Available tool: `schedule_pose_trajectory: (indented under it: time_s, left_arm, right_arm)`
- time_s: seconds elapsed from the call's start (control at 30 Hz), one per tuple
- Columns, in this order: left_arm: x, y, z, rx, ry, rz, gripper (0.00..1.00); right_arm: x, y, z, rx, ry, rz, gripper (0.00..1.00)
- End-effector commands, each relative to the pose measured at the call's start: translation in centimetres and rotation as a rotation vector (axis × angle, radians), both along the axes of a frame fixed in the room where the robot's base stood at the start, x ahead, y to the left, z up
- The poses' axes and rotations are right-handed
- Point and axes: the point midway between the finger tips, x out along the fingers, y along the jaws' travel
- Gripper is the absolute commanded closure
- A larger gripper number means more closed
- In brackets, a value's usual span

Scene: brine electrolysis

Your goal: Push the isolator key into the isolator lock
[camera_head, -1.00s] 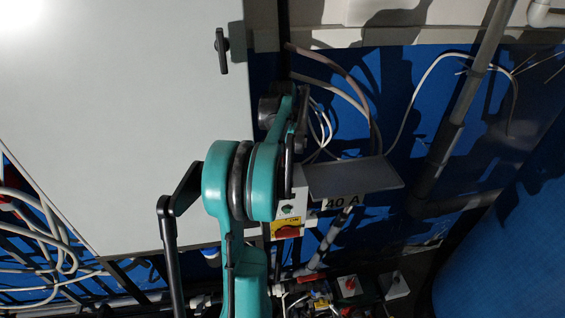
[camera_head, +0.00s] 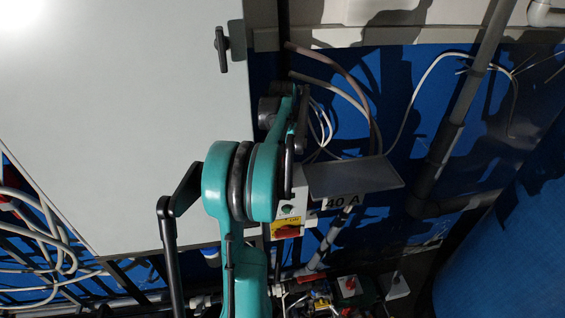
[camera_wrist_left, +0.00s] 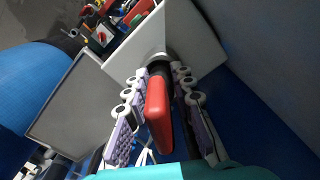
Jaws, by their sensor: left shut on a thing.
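In the left wrist view, the red isolator key (camera_wrist_left: 158,110) lies between the two padded fingers of my left gripper (camera_wrist_left: 160,82), which is shut on it. The key's far end meets a dark round collar (camera_wrist_left: 160,62) on the face of a pale box (camera_wrist_left: 204,48). I cannot tell how deep the key sits in the lock. In the head view, my teal left arm covers the gripper, the key and the lock. My right gripper is in neither view.
A large pale cabinet (camera_head: 110,110) fills the left. Loose cables (camera_head: 352,88) hang behind. A blue tank (camera_head: 515,240) stands right.

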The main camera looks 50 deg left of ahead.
Motion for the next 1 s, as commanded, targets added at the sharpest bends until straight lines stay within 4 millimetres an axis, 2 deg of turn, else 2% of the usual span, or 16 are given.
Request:
schedule_pose_trajectory:
  time_s: [1.0]
  left_arm:
    - [0.00, -0.04, 0.23, -0.001, 0.000, 0.000, 1.00]
  right_arm:
    - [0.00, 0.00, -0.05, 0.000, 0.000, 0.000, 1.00]
